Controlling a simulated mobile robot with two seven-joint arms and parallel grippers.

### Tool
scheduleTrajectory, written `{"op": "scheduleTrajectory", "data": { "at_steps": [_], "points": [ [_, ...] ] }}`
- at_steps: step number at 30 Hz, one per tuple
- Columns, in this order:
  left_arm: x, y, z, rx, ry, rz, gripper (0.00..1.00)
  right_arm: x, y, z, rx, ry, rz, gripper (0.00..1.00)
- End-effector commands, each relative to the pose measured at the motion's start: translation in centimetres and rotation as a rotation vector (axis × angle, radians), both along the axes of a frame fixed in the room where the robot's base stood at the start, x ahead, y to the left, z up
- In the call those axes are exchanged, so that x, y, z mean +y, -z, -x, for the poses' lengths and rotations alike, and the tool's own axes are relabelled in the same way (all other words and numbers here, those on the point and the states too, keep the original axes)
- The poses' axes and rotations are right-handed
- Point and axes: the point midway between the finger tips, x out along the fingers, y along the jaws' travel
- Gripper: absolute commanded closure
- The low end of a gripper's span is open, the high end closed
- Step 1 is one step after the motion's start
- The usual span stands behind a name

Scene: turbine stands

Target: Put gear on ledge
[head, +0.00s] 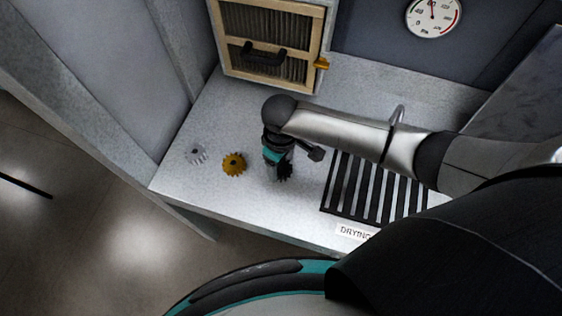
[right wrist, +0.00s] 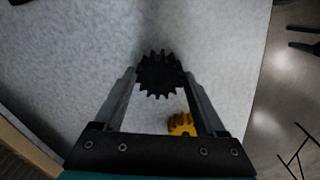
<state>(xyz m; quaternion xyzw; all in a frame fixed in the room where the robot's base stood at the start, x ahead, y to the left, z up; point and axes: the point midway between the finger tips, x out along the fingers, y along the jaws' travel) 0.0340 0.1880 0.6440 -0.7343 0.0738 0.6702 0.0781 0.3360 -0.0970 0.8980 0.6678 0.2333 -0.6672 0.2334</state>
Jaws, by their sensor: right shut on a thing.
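A black gear (right wrist: 160,74) sits between the fingertips of my right gripper (right wrist: 158,82) in the right wrist view. The gripper is shut on it. In the head view my right gripper (head: 282,166) points down over the grey ledge (head: 215,120), and the black gear (head: 286,173) shows in part at its fingers. I cannot tell whether the gear touches the surface. A yellow gear (head: 234,163) and a silver gear (head: 197,154) lie on the ledge to the left. The yellow gear (right wrist: 181,124) also shows in the right wrist view. My left gripper is not in view.
A black slatted drying rack (head: 372,188) with a label (head: 356,232) lies right of the gripper. A wood-framed filter (head: 268,48) with a dark handle stands at the back. A gauge (head: 433,16) is on the back wall. The ledge's front edge drops to the floor.

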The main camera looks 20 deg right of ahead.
Motion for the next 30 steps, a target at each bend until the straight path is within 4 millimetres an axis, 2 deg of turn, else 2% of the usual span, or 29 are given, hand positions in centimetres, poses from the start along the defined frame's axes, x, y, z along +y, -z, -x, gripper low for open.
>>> {"op": "scheduleTrajectory", "data": {
  "at_steps": [14,15,22,30],
  "points": [
    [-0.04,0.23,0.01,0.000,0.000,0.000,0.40,0.07,0.63,-0.05,-0.001,0.000,-0.002,1.00],
    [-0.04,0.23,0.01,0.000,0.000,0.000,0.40,0.07,0.67,-0.05,-0.001,-0.001,-0.002,0.26],
    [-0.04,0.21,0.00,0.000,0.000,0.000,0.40,0.03,0.65,-0.03,-0.001,0.000,-0.001,0.00],
    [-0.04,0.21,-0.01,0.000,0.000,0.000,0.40,-0.03,0.75,0.07,0.002,0.000,0.001,0.00]
  ]
}}
